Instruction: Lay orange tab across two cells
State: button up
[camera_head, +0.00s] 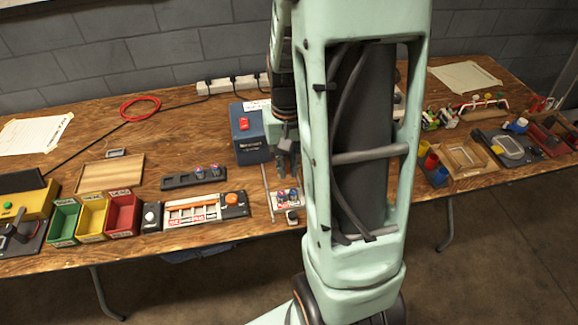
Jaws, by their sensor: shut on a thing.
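My gripper (288,163) points down over the middle of the table, partly behind my own arm. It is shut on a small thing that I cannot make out. Just below it is a small pale holder (277,205) with small round-topped cells (290,195). A dark rack (178,183) to the left holds two more such cells (207,172) at its right part. No separate orange tab is clear to me. A long orange strip (190,214) lies on a white and red panel in front of the rack.
A dark blue box with a red switch (244,125) stands close left of my gripper. Green, yellow and red bins (93,217) and a wooden board (110,172) are at left. A power strip (232,84) lies at the back. A wooden tray (465,158) is at right.

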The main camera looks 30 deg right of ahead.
jog(key=shift+a+f+b, duration=0.1)
jog(key=shift+f+b, duration=2.45)
jog(key=shift+f, duration=0.75)
jog(key=shift+f+b, duration=0.3)
jog(key=shift+f, duration=0.1)
jog(key=o, duration=0.8)
jog(key=shift+o, duration=0.2)
jog(key=shift+r, duration=0.1)
jog(key=shift+r+p, duration=2.85)
jog(key=shift+r, duration=0.65)
